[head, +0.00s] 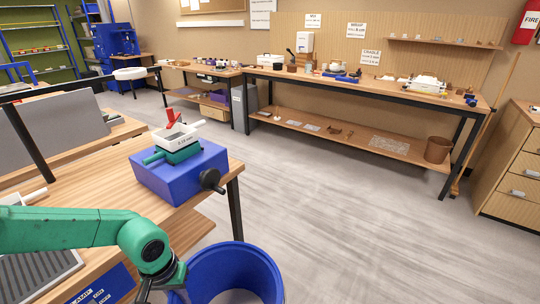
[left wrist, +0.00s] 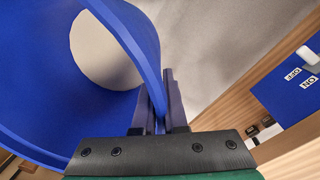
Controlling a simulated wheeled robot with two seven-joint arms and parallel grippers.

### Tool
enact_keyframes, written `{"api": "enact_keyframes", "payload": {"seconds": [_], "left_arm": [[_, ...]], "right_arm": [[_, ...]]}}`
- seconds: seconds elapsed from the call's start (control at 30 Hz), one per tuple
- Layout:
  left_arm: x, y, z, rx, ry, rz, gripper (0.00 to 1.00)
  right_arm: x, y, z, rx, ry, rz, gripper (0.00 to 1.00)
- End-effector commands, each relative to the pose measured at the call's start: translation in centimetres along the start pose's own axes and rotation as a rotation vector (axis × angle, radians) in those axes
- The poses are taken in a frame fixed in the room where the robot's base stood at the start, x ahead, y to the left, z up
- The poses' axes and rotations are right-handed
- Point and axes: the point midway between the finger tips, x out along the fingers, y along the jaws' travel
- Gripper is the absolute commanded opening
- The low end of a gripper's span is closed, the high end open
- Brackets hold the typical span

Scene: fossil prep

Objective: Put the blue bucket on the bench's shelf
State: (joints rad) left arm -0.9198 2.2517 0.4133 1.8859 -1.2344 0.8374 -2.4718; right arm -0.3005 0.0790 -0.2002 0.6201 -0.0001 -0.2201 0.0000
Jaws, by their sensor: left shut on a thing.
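The blue bucket (head: 262,265) is at the bottom centre of the head view, in front of the near table, cut off by the frame edge. My left gripper (head: 172,288) is at its left rim. In the left wrist view my left gripper (left wrist: 160,115) is shut on the rim of the blue bucket (left wrist: 150,45), one finger on each side of the wall. A pale round area shows inside the bucket. The long bench (head: 375,88) stands at the back wall; its lower shelf (head: 340,138) holds a few flat pieces and a brown bin (head: 438,149). My right gripper is not in view.
The near wooden table (head: 90,180) carries a blue box-shaped machine (head: 180,172) with a white tray on top. Grey floor (head: 330,215) lies clear between the bucket and the bench. A drawer cabinet (head: 510,170) stands at the right, with a broom (head: 497,95) beside the bench.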

Motion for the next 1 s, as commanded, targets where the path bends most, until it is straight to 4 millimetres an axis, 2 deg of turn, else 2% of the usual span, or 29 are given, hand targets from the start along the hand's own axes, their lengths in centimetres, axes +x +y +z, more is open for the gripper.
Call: {"api": "enact_keyframes", "payload": {"seconds": [0.17, 0.3, 0.6, 0.8, 1.0], "left_arm": [[-0.9, -2.4, -0.6, -0.046, 0.009, 0.005, 0.00], [-1.9, -5.2, -0.8, -0.099, 0.014, 0.006, 0.00], [-3.0, -10.1, -0.2, -0.204, 0.023, 0.007, 0.00], [-3.0, -11.7, 0.5, -0.247, 0.026, 0.006, 0.00], [-2.9, -12.5, 1.0, -0.271, 0.027, 0.004, 0.00]], "right_arm": [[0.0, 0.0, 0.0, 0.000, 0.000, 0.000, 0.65], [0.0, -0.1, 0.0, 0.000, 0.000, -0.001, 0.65], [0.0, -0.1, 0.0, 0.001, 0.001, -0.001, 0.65], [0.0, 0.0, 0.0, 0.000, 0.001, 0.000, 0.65], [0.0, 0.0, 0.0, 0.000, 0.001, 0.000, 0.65]]}}
